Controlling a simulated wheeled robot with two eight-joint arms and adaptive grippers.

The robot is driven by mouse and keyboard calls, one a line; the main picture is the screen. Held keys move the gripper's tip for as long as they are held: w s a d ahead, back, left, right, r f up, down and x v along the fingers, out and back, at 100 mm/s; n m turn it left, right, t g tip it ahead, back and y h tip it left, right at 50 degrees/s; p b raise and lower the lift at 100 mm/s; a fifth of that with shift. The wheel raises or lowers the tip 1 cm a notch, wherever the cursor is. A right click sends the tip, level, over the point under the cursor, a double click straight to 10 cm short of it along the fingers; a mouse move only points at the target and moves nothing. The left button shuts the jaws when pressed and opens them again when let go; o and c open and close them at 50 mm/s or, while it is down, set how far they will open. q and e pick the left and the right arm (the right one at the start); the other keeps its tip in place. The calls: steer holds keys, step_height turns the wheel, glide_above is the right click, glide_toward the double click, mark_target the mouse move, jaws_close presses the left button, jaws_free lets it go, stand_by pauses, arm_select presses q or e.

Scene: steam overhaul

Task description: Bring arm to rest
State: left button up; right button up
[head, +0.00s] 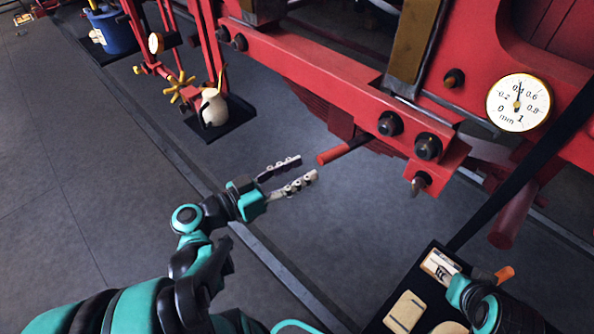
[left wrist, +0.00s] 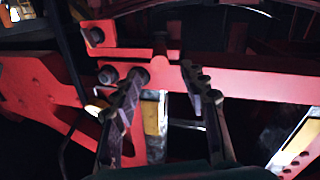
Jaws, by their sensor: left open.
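My left arm comes in from the lower left in the head view. Its left gripper (head: 290,177) is open and empty above the grey floor, with its two grey fingers apart and pointing right. A red rod end (head: 330,155) under the red frame lies just beyond the fingertips, apart from them. In the left wrist view the open fingers (left wrist: 165,85) stand in front of the red frame (left wrist: 255,82), with nothing held between them. Part of my right arm (head: 478,300) shows at the lower right over a dark tray; its fingers are not clear.
The red frame (head: 310,68) with black bolts crosses the upper right, carrying a white dial gauge (head: 519,102). A dark tray (head: 440,262) holds pale blocks and an orange-handled item. A cream jug (head: 213,108), a yellow handwheel (head: 180,88) and a blue bucket (head: 113,32) stand upper left. Floor at left is clear.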

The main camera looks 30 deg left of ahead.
stand_by(0.6)
arm_select(q)
steer(key=s+d+f+n+g+y, duration=0.1)
steer(key=d+f+n+g+y, duration=0.1)
steer(key=f+g+y, duration=0.2)
steer(key=s+d+f+n+g+y, duration=0.1)
steer(key=s+f+g+y, duration=0.1)
steer(key=f+g+y, duration=0.2)
steer(key=shift+s+d+f+n+y, duration=0.25)
steer(key=shift+d+f+n+y, duration=0.2)
steer(key=shift+f, duration=0.3)
